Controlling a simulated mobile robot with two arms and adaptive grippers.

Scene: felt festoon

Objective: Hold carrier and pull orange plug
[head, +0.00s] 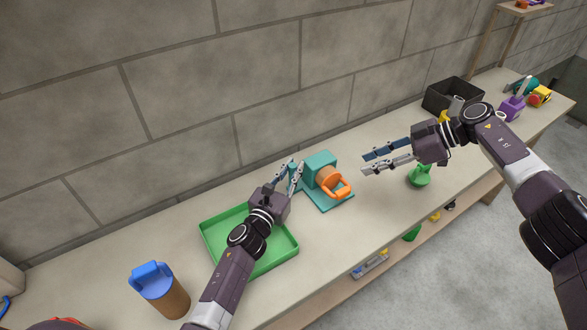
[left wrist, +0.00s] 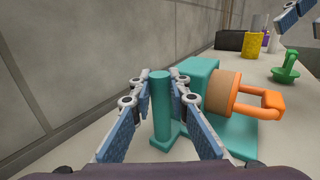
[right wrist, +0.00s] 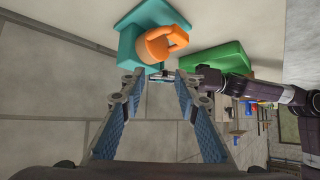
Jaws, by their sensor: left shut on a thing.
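The teal carrier (head: 320,162) stands on the table, with a base plate, a block and an upright post (left wrist: 160,105). The orange plug (head: 341,189) sits at the block's face with its loop handle pointing away from it; a tan collar (left wrist: 222,92) lies between them. My left gripper (head: 294,166) is shut on the post, one finger on each side. My right gripper (head: 365,163) is open and empty, above the table to the right of the plug, not touching it. In the right wrist view the plug (right wrist: 160,44) shows beyond the open fingers.
A green tray (head: 214,238) lies under my left arm, with a blue-lidded brown container (head: 165,290) farther left. A green handled object (head: 420,175) stands below my right gripper. A dark bin (head: 437,100) is farther back. The wall runs close behind the table.

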